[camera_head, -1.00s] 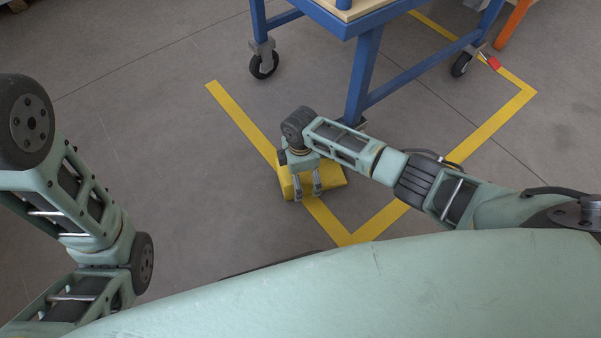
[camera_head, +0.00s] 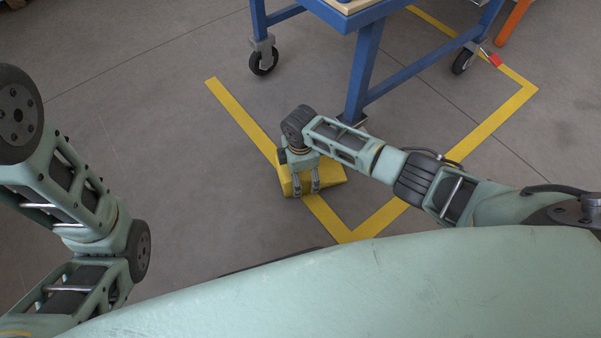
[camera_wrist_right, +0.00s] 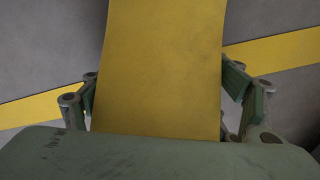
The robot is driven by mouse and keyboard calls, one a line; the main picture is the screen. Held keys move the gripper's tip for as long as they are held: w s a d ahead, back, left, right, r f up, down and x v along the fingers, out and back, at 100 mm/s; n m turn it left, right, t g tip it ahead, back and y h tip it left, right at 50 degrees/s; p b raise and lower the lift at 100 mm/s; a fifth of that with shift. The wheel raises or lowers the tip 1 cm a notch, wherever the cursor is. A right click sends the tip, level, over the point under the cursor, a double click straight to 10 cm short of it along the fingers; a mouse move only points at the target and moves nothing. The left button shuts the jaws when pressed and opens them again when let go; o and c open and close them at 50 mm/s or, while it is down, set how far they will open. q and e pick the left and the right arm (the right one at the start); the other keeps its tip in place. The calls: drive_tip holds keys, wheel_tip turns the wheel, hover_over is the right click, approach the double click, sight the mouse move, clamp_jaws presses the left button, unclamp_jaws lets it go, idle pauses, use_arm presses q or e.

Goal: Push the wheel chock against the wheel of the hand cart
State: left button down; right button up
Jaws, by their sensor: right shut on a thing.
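The yellow wheel chock (camera_head: 333,175) lies on the floor over the yellow tape line. My right gripper (camera_head: 306,186) is above it with its fingers down, shut on the chock. In the right wrist view the chock (camera_wrist_right: 163,65) fills the middle, between the two fingers of the gripper (camera_wrist_right: 166,100). The blue hand cart (camera_head: 364,65) stands beyond the chock. Its front left wheel (camera_head: 263,61) and its right wheel (camera_head: 463,62) show, apart from the chock. A nearer wheel is mostly hidden behind my right arm. My left gripper is out of view; only left arm links show.
Yellow tape (camera_head: 497,118) marks a corner area on the grey floor around the cart. A small red object (camera_head: 495,60) is by the right wheel, and an orange post (camera_head: 514,20) stands at the upper right. Floor left of the chock is clear.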

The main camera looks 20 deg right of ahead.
drive_tip(key=shift+w, duration=0.15)
drive_tip(key=c, duration=0.6)
drive_tip(key=o, duration=1.7)
wheel_tip(320, 180, up, 12)
